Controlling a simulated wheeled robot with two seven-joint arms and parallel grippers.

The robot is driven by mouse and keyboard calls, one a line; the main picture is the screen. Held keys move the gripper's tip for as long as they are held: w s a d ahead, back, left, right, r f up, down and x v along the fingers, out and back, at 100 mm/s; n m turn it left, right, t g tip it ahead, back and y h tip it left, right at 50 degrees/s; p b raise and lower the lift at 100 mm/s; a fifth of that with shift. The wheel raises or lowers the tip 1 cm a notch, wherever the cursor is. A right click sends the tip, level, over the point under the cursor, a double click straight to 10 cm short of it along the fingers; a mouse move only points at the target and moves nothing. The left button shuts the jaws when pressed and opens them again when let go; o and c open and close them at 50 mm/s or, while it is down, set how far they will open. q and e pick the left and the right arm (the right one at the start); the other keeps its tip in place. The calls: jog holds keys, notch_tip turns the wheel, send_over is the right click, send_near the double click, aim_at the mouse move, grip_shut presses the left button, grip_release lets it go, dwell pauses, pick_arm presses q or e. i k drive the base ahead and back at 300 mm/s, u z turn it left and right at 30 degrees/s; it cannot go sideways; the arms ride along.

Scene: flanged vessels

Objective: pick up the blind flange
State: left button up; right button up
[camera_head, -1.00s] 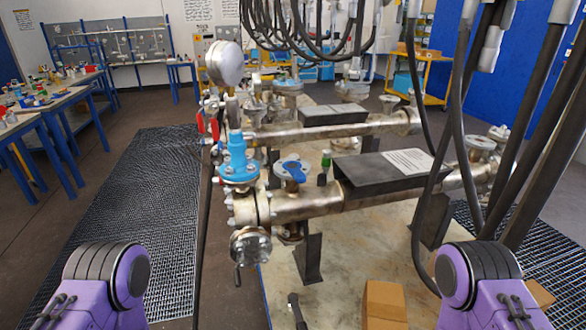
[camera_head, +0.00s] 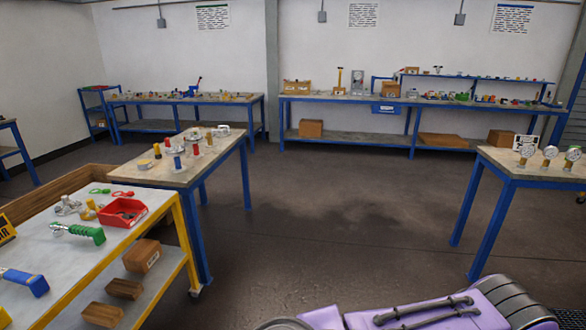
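I cannot make out a blind flange for certain in this view. Silver metal parts (camera_head: 194,135) lie at the back of the wooden-topped table, and one of them is round and flat, but they are too small to identify. A silver fitting (camera_head: 68,206) lies on the yellow-framed cart. Purple links of my own arm show at the bottom right. Neither of my grippers is in view.
The yellow-framed cart (camera_head: 128,231) at left holds a red bin (camera_head: 122,213) and a green-handled tool (camera_head: 78,233). A blue-legged table with gauges (camera_head: 527,150) stands at right. Long benches line the back wall. The floor (camera_head: 330,215) between is clear.

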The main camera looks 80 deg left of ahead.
aim_at(65, 199)
jog(key=u, duration=3.1)
jog(key=i, duration=2.1)
jog(key=z, duration=2)
jog(key=i, duration=0.25)
jog(key=u, duration=1.75)
